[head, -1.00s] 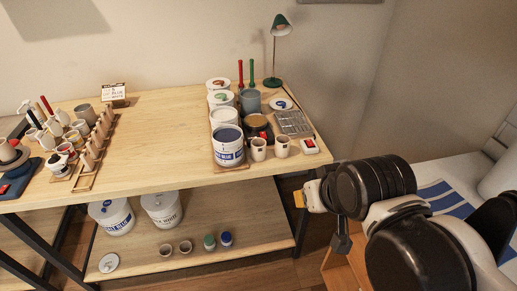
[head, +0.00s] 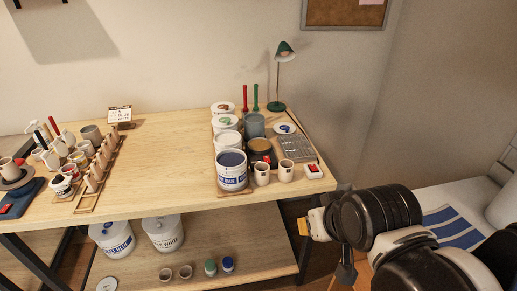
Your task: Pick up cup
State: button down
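Two small pale cups stand side by side at the front right of the wooden table, a left one (head: 262,174) and a right one (head: 286,172). Further cups are among the pottery at the table's left, such as one on a dark stand (head: 9,168). My gripper (head: 303,227) shows at the right, just off the table's front right corner, apart from all cups. Its fingers are small and partly hidden, so its opening is unclear.
A white paint bucket (head: 232,171) stands left of the front cups, with more tubs behind. A metal rack (head: 296,148) and a red-buttoned white box (head: 313,172) are close by. A green lamp (head: 284,50) stands behind. The table's middle (head: 165,150) is clear.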

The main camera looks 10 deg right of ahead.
aim_at(262, 170)
jog(key=i+j+z, duration=0.4)
jog(key=j, duration=0.35)
jog(key=i+j+z, duration=0.2)
jog(key=i+j, duration=0.1)
jog(key=j, duration=0.1)
